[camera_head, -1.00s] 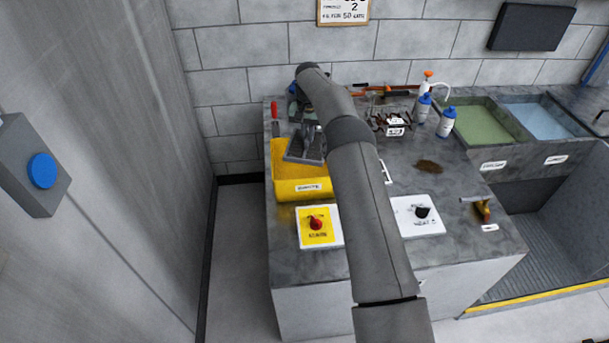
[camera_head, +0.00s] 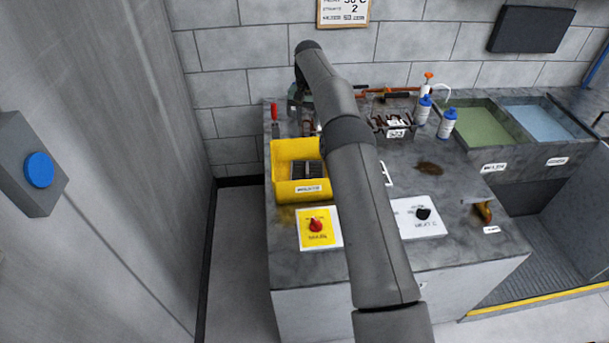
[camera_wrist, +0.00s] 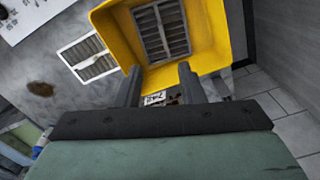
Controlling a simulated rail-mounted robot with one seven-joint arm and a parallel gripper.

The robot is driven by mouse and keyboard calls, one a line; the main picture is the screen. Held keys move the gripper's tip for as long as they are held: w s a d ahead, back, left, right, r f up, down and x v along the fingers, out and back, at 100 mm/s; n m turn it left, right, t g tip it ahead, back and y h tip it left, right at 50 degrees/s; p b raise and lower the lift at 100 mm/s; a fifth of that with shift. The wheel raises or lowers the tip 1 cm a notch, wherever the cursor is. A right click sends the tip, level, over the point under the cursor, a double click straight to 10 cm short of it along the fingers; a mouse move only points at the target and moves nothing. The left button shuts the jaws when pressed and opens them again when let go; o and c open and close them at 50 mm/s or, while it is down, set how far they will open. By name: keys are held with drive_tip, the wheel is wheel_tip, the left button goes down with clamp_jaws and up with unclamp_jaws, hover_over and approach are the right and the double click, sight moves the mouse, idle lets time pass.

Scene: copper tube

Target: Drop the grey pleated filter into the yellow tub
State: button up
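The grey pleated filter (camera_head: 308,169) lies inside the yellow tub (camera_head: 283,190), toward its right side in the head view. In the wrist view the filter (camera_wrist: 162,30) rests within the walls of the tub (camera_wrist: 215,60). My gripper (camera_wrist: 160,82) is open and empty; its two dark fingers are spread apart near the tub's edge, clear of the filter. In the head view my arm hides most of the gripper and part of the tub's right side.
A white-framed slatted piece (camera_wrist: 88,55) lies beside the tub. A red-knob panel (camera_head: 316,226) and a black-knob panel (camera_head: 421,215) sit in front. Blue-and-white bottles (camera_head: 447,123) and a rack (camera_head: 394,125) stand toward the back. A red-handled tool (camera_head: 274,116) lies behind the tub.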

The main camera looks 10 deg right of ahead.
wheel_tip(320, 180, up, 6)
drive_tip(key=shift+f+p, duration=0.1)
drive_tip(key=shift+p, duration=0.95)
drive_tip(key=s+r+n, duration=0.1)
drive_tip(key=s+r, duration=0.5)
drive_tip(key=s, duration=0.4)
drive_tip(key=s+r+n, duration=0.2)
drive_tip(key=s+r, duration=0.5)
drive_tip(key=s, duration=0.3)
drive_tip(key=s+f, duration=0.3)
drive_tip(key=s, duration=0.7)
drive_tip(key=s+f, duration=0.3)
drive_tip(key=s, duration=0.7)
drive_tip(key=s+f+n+t+b, duration=0.1)
drive_tip(key=s+f, duration=0.3)
drive_tip(key=s, duration=0.6)
drive_tip(key=shift+s, duration=0.3)
